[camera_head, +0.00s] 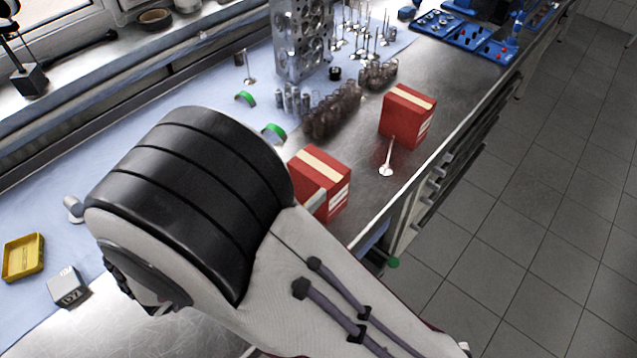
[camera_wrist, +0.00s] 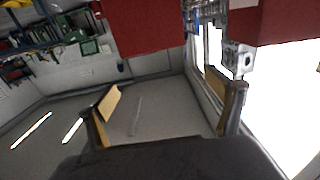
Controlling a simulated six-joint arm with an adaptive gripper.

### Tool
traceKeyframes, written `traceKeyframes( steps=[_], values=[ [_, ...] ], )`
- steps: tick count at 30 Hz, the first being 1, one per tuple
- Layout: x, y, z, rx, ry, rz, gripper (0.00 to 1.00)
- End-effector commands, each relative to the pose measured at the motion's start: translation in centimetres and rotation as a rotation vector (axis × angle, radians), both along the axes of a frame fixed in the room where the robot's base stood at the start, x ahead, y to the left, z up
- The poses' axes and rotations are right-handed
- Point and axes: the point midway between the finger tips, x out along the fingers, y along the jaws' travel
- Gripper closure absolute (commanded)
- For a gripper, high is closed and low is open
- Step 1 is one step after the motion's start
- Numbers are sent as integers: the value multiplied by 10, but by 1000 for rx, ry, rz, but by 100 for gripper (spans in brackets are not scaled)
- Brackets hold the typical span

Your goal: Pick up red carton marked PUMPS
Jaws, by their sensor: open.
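Two red cartons with cream tape stand on the metal bench in the head view. The nearer carton (camera_head: 335,199) is partly covered by my arm, and the farther carton (camera_head: 402,120) stands to its upper right. I cannot read PUMPS on either. In the wrist view, one red surface (camera_wrist: 145,28) fills the top middle and another (camera_wrist: 278,18) the top right; I cannot tell which carton is which. My gripper (camera_wrist: 176,95) is open, with nothing between its fingers. Both red surfaces lie beyond its fingertips. My arm hides the gripper in the head view.
A valve (camera_head: 387,161) stands between the cartons near the bench edge. Dark springs (camera_head: 330,112) and a metal cylinder head (camera_head: 300,40) are behind. A yellow tray (camera_head: 23,257) and grey block (camera_head: 68,286) lie at left. Blue trays (camera_head: 468,38) are at the far end.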

Motion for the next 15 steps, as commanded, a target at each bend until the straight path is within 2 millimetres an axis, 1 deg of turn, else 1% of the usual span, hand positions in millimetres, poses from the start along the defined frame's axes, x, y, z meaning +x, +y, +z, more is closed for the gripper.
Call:
traceKeyframes(
  steps=[5,9,15],
  values=[
    [0,0,-14,-1,1,-1,8],
    [0,0,-29,-2,1,-1,8],
    [0,0,-38,0,0,-1,8]
  ],
)
